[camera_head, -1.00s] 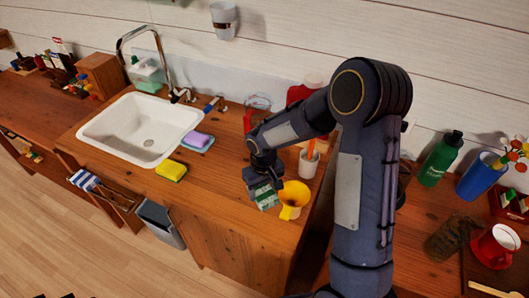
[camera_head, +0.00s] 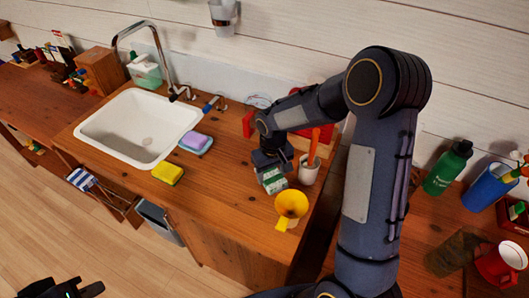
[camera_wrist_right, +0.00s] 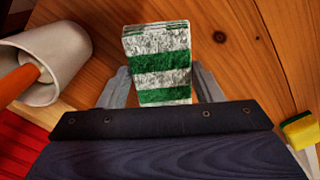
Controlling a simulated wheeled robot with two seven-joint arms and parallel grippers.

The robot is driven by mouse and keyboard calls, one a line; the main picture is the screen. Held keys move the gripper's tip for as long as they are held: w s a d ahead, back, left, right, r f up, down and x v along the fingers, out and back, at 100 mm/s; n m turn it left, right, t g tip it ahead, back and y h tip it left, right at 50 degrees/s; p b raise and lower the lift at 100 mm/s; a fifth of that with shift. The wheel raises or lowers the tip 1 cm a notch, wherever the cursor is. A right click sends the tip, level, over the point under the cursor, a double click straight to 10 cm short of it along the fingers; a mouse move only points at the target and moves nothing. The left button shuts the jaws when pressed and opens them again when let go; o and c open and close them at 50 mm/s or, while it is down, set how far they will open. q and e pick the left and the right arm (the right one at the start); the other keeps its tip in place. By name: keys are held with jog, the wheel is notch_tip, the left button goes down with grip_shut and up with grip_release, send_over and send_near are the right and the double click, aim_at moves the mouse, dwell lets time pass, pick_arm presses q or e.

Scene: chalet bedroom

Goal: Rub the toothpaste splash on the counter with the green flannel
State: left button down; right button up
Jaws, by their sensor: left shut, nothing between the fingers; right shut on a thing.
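My right gripper (camera_head: 268,160) is shut on the green flannel (camera_head: 272,180), a folded green-and-white striped cloth, over the right part of the wooden counter (camera_head: 215,210). In the right wrist view the flannel (camera_wrist_right: 158,62) stands out between the two fingers. I cannot tell whether it touches the counter. No toothpaste splash is distinguishable; the flannel, gripper or arm may hide it. My left gripper (camera_head: 68,290) is at the bottom left edge, partly cut off, shut and empty, away from the counter.
Bare counter separates sponge and flannel.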

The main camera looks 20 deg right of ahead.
jog(key=shift+s+a+r, duration=0.1)
jog(key=shift+r, duration=0.6)
jog(key=shift+r+p, duration=0.65)
jog(key=shift+p, duration=0.15)
jog(key=shift+r+p, duration=0.9)
jog(key=shift+r, duration=0.5)
